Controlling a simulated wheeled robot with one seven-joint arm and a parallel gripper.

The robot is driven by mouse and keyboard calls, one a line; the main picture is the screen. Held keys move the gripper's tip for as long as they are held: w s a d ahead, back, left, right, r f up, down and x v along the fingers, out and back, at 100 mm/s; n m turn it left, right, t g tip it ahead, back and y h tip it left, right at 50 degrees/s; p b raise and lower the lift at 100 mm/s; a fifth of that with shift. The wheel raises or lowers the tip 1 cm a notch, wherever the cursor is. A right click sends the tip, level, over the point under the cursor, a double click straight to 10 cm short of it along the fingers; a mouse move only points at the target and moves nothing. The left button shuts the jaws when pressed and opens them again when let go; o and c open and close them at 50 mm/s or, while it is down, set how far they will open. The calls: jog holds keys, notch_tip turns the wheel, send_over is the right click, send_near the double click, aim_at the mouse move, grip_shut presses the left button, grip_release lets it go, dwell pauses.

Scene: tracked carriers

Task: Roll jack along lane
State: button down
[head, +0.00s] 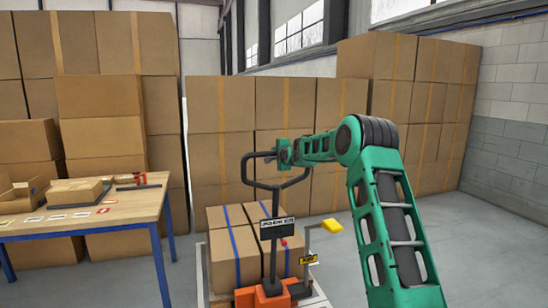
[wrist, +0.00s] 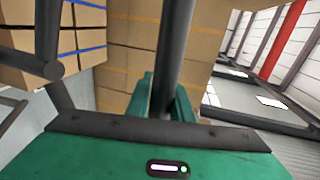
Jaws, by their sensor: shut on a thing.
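The pallet jack (head: 262,298) has an orange base and a dark upright post with a sign plate (head: 277,228). Its looped dark handle (head: 280,187) is at the top of the post. My gripper (head: 278,154) is shut on the top of this handle. In the wrist view, the dark handle bar (wrist: 174,55) passes between the green fingers of my gripper (wrist: 165,95). The jack stands in front of a load of cartons with blue straps (head: 222,257). The forks and the floor under the load are mostly hidden.
A wooden workbench (head: 125,208) with small boxes stands at the left, near the load. Tall stacks of brown cartons (head: 220,110) line the back. A yellow piece (head: 333,226) on a bent post is right of the jack. Grey floor (head: 475,250) is clear at right.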

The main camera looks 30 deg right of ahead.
jog(key=shift+w+a, duration=0.1)
jog(key=c, duration=1.6)
grip_release()
jog(key=shift+w+f, duration=0.15)
jog(key=shift+f, duration=0.05)
jog(key=shift+o, duration=0.2)
jog(key=shift+s+r, duration=0.25)
jog(key=shift+s, duration=0.3)
jog(key=v, duration=0.9)
jog(key=shift+s, duration=0.3)
jog(key=shift+a, duration=0.1)
